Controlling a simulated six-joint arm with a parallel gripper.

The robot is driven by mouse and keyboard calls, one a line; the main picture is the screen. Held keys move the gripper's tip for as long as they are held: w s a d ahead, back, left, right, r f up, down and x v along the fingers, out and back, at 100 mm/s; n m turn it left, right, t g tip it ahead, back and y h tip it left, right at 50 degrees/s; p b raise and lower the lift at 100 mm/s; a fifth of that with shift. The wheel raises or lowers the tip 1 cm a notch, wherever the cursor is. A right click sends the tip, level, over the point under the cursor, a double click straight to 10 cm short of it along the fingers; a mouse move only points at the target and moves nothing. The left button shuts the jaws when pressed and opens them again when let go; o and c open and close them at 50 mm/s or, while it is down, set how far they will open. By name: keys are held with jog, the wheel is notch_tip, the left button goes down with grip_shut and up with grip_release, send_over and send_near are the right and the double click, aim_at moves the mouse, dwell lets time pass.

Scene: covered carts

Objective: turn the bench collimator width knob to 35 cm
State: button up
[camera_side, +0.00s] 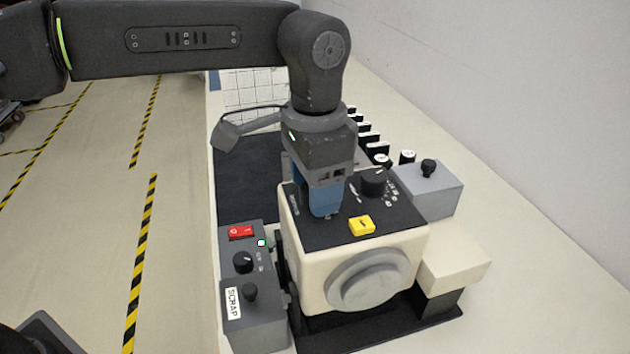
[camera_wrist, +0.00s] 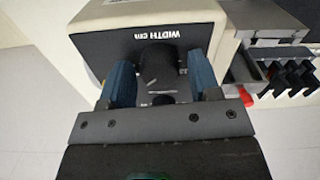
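The collimator (camera_side: 405,250) is a cream box with a black top panel and a round grey front. In the wrist view, a black knob (camera_wrist: 158,60) sits beside the upside-down "WIDTH cm" label (camera_wrist: 170,35). A short pale mark shows near it, but I cannot read its setting. My gripper (camera_side: 325,212) points down over the left part of the panel and hides this knob in the side view. In the wrist view my gripper (camera_wrist: 160,82) has its blue fingers apart, one on each side of the knob. Narrow gaps seem to show; contact is not clear.
A second black knob (camera_side: 373,182) and a yellow button (camera_side: 361,225) share the panel. Another grey box (camera_side: 430,190) with a black knob stands right.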

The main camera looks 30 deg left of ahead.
jog(key=shift+o, duration=0.4)
notch_tip(320, 180, up, 14)
dwell(0.5)
jog(key=shift+f, duration=0.1)
dwell(0.3)
